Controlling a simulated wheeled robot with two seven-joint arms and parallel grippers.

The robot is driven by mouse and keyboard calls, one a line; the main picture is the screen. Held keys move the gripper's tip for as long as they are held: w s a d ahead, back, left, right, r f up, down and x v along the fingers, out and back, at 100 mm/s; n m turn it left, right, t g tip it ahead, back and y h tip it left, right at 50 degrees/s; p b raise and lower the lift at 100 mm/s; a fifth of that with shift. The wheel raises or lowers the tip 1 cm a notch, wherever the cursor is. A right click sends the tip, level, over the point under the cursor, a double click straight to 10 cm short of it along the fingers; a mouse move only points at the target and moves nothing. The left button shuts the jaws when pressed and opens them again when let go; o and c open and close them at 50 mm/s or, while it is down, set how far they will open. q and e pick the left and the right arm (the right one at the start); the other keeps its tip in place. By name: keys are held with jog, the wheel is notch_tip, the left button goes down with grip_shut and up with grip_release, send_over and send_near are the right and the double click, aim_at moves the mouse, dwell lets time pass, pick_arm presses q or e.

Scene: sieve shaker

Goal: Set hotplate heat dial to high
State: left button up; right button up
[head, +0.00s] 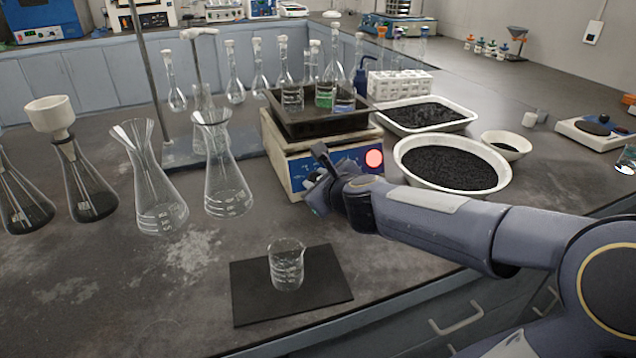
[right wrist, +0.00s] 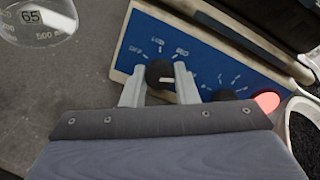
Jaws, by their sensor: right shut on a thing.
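The hotplate (head: 279,150) stands mid-counter with a dark tray of small flasks on top. Its blue front panel (right wrist: 205,55) has printed labels, too small to read surely. A black round dial (right wrist: 158,72) sits at the panel's left, with a pale mark near its lower right edge. My right gripper (right wrist: 160,80) is shut on this dial, one finger on each side. A second dark knob (right wrist: 222,95) is partly hidden right of the fingers. In the head view my right gripper (head: 318,188) is at the panel and hides the dial. My left gripper is out of view.
A red round light (head: 374,158) is on the panel's right. A beaker (head: 286,264) stands on a dark mat (head: 250,307) in front. Glass flasks (head: 226,190) stand left of the hotplate. A white bowl of black grains (head: 405,178) is close behind my right arm.

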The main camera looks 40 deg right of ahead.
jog(key=shift+f+m, duration=0.15)
jog(key=shift+m, duration=0.45)
jog(key=o, duration=1)
jog(key=shift+s+r, duration=0.1)
jog(key=shift+r, duration=0.1)
jog(key=shift+s+a+r, duration=0.1)
jog(key=shift+s+r, duration=0.1)
jog(key=shift+s, duration=0.05)
jog(key=p+v, duration=0.4)
jog(key=v, duration=0.2)
jog(key=shift+s, duration=0.25)
jog(key=shift+s+a, duration=0.1)
jog(key=shift+s, duration=0.15)
